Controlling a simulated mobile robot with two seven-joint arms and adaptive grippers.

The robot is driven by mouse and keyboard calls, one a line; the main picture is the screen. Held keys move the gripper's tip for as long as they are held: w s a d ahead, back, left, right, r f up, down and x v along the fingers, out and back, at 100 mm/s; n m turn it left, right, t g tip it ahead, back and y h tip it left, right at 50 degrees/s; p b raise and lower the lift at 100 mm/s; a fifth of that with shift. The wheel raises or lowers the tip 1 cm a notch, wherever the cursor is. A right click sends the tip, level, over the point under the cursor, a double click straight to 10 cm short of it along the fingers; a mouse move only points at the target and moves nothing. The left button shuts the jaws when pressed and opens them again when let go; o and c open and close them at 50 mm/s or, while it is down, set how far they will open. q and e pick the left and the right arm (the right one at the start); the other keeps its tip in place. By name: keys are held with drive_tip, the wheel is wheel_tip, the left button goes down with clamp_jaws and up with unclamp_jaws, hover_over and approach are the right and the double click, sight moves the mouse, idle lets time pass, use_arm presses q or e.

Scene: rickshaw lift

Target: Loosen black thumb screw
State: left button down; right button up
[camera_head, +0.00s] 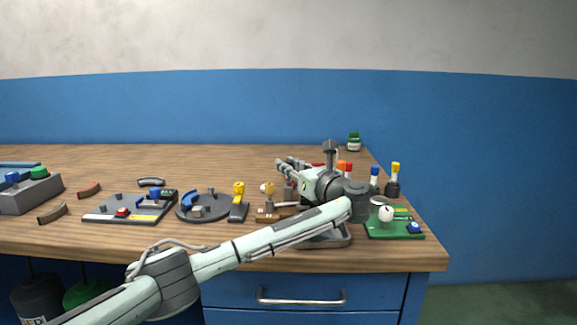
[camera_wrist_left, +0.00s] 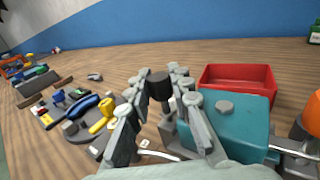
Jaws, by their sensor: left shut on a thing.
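The black thumb screw (camera_wrist_left: 159,86) is a short dark cylinder in the left wrist view. It stands between the tips of my left gripper (camera_wrist_left: 160,80), which is shut on it. In the head view my left gripper (camera_head: 285,166) reaches over the right part of the bench, and its wrist hides most of what is around it. A teal block (camera_wrist_left: 240,130) with a grey round cap lies just right of the fingers in the wrist view. My right gripper is in neither view.
A red tray (camera_wrist_left: 262,82) stands behind the teal block. A round grey plate (camera_head: 205,207) and a dark panel (camera_head: 105,210) lie to the left. A green board (camera_head: 390,228) lies near the bench's right end.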

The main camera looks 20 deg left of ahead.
use_arm(q)
drive_tip(key=shift+n+g+y, duration=1)
drive_tip(key=shift+n+g, duration=0.1)
drive_tip(key=shift+g, duration=0.3)
drive_tip(key=c, duration=1.3)
unclamp_jaws()
drive_tip(key=shift+c, duration=0.2)
drive_tip(key=v, duration=1.2)
drive_tip(key=shift+w+r, duration=0.1)
